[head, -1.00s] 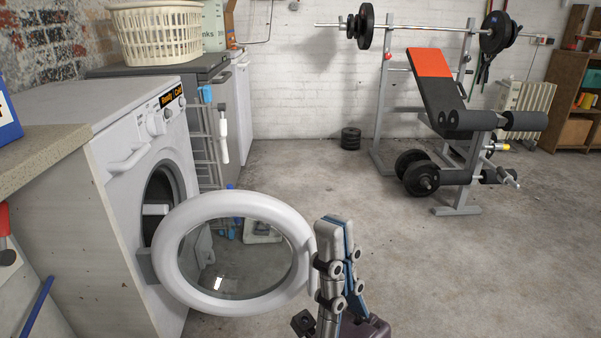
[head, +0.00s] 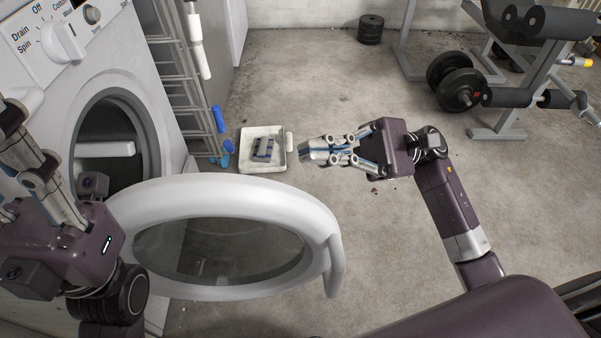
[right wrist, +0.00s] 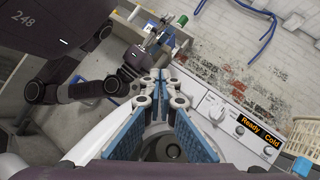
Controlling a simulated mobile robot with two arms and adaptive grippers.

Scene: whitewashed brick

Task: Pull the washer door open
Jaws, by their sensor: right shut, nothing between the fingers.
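The white washer (head: 42,22) stands at the left in the head view, its round opening (head: 125,120) uncovered. Its white ring door (head: 225,195) with dark glass stands swung wide out from the front. My right gripper (head: 305,150) is shut and empty, above the floor past the door's far side, apart from the rim. In the right wrist view its blue-padded fingers (right wrist: 160,85) meet, with the washer's control panel (right wrist: 235,125) behind. My left gripper (head: 30,160) is at the left edge, in front of the washer near the door's hinge side; its fingertips are unclear.
A white tray (head: 263,150) lies on the floor beyond the door. A grey rack (head: 175,75) stands beside the washer. A dumbbell (head: 455,82) and a weight bench (head: 515,100) are at the upper right. The floor right of the door is mostly clear.

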